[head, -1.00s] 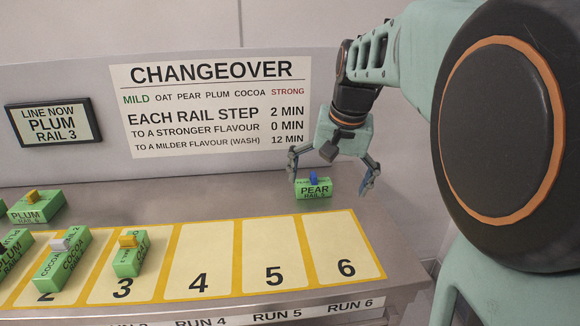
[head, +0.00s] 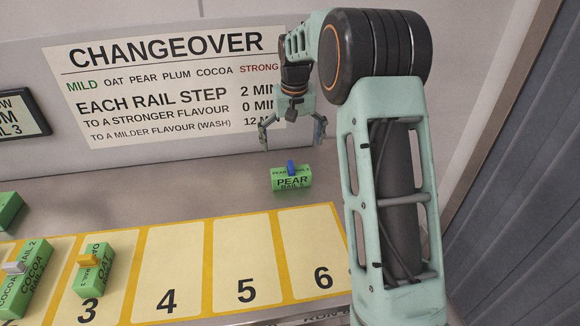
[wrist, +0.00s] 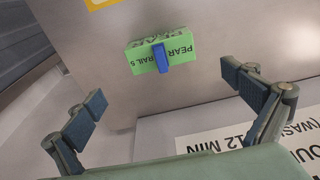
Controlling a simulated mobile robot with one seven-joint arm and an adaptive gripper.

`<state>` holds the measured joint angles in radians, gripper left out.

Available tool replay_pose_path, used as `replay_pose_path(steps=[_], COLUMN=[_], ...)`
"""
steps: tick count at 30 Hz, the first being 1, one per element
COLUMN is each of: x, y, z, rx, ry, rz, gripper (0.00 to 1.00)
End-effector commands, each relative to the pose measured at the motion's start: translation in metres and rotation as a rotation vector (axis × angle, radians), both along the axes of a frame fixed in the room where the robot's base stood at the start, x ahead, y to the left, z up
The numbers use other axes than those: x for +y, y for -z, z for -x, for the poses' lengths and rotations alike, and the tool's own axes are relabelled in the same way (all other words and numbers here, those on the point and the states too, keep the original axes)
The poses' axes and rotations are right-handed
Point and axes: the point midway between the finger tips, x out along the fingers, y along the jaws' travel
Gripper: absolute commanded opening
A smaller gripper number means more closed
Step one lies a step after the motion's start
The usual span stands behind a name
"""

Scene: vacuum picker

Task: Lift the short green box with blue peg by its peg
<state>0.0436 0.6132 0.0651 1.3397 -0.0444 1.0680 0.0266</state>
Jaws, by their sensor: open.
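The short green box with the blue peg (head: 291,180), labelled PEAR RAIL 5, stands on the grey counter behind the numbered slots. Its blue peg (head: 291,167) sticks up from its top. My gripper (head: 293,146) is open and empty, above and behind the box, apart from it. In the wrist view the green box (wrist: 180,57) and its blue peg (wrist: 160,58) lie beyond the two spread fingertips (wrist: 168,104), with clear space between.
Yellow-edged slots with numbers, such as slot 6 (head: 318,250), run along the counter's front. An OAT box with an orange peg (head: 95,275) stands on slot 3 and a COCOA box (head: 30,283) left of it. The changeover sign (head: 150,80) is on the wall behind.

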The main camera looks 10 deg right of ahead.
Motion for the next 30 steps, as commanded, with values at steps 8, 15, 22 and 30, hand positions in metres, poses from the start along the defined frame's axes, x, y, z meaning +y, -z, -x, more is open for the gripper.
replay_pose_path(steps=[8, 15, 22, 30], x=[0.0, 0.0, 0.001, 0.001], y=[0.043, 0.062, 0.095, 0.105], z=[-0.005, -0.007, -0.013, -0.014], rx=[0.005, 0.004, 0.003, 0.0], ry=[0.0, 0.0, 0.0, 0.0], rz=[-0.001, -0.001, -0.001, -0.001], gripper=[1.0, 1.0, 1.0, 1.0])
